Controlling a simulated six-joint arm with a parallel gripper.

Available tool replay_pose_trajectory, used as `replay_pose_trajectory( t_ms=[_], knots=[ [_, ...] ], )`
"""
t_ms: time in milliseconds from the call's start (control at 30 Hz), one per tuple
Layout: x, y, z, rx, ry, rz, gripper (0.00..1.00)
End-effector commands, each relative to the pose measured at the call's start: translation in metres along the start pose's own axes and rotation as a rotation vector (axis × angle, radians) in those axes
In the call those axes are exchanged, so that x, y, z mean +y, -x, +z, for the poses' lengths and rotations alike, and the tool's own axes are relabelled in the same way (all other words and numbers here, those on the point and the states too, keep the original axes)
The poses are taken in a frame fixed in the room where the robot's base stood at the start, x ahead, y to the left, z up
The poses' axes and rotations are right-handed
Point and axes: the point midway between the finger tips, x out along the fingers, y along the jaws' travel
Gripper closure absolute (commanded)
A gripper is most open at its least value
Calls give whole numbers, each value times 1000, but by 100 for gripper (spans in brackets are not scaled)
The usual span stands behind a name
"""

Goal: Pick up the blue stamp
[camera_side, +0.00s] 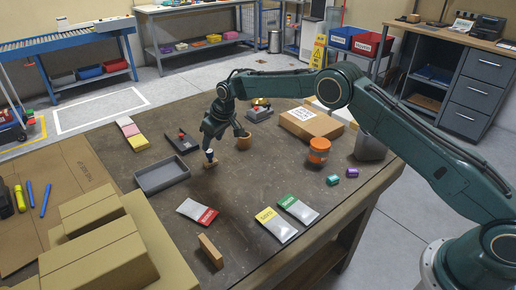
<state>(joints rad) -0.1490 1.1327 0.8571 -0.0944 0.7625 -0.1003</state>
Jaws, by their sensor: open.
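The blue stamp (210,154) stands upright on the brown table, with a dark blue handle above a light wooden base. My gripper (223,138) points down just above and slightly to the right of it, open and empty. One finger is close to the top of the stamp's handle in the picture, and I cannot tell whether they touch. The other finger is farther right, in front of a brown cup (244,144).
A grey tray (162,187) lies left of the stamp, and a dark pad with a red-topped item (182,141) is behind it. Packets (198,211) lie in front; the table between is clear.

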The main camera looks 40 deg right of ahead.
Motion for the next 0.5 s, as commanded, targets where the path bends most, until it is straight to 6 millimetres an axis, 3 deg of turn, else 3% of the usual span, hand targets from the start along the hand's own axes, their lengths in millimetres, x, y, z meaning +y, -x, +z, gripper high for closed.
replay_pose_trajectory(
  t_ms=[267,500],
  knots=[
    [0,-5,0,0,0,0,49],
    [-1,-27,2,-1,0,0,49]
  ],
)
